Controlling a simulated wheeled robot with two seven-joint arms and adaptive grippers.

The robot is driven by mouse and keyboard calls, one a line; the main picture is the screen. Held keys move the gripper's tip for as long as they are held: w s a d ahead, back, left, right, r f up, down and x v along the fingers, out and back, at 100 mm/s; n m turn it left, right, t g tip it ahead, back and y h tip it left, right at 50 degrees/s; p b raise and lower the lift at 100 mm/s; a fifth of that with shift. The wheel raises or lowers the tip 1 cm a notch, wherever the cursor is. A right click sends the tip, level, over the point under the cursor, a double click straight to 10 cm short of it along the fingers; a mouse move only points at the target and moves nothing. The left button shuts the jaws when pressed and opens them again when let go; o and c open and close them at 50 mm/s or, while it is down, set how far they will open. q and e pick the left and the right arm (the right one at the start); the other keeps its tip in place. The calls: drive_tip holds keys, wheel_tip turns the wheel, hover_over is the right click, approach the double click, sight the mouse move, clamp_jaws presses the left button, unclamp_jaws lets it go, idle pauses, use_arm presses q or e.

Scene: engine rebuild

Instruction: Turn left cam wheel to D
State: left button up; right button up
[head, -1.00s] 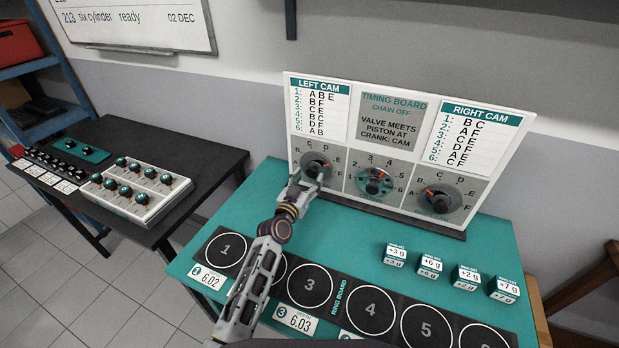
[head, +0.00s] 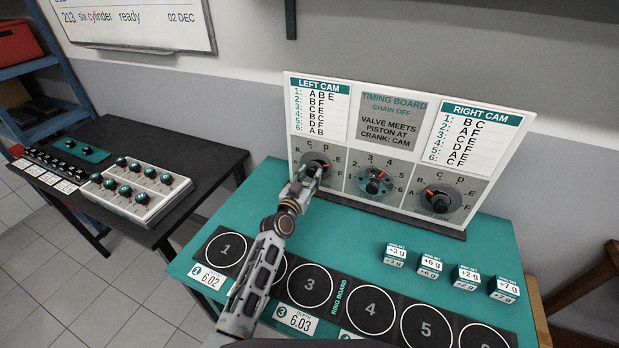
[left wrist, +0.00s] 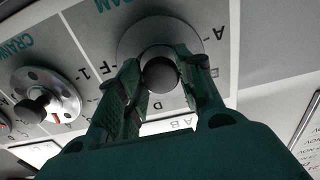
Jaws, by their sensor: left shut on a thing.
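The left cam wheel (head: 318,159) is a dark grey disc at the lower left of the upright timing board, with letters around it. An orange mark shows on its right side, towards D and E; I cannot tell the exact letter. My left gripper (head: 307,178) covers the wheel's lower part. In the left wrist view the gripper (left wrist: 160,85) is shut on the wheel's round dark knob (left wrist: 160,74), one finger on each side. The wheel's grey disc (left wrist: 135,45) shows behind. My right gripper is out of view.
The crank wheel (head: 375,182) and right cam wheel (head: 441,199) sit to the right on the timing board (head: 405,145). Several small white weight blocks (head: 432,265) stand on the teal table (head: 480,235). The ring board (head: 340,292) lies in front.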

use_arm(q)
drive_tip(key=shift+n, duration=0.3)
drive_tip(key=n, duration=0.3)
drive_tip(key=shift+p, duration=0.35)
drive_tip(key=shift+n, duration=2.1)
drive_tip(key=o, duration=1.1)
drive_tip(key=shift+c, duration=0.2)
drive_tip(key=shift+s, duration=0.25)
drive_tip(key=v, duration=1.1)
drive_tip(key=shift+s+a, duration=0.15)
drive_tip(key=shift+s, duration=0.1)
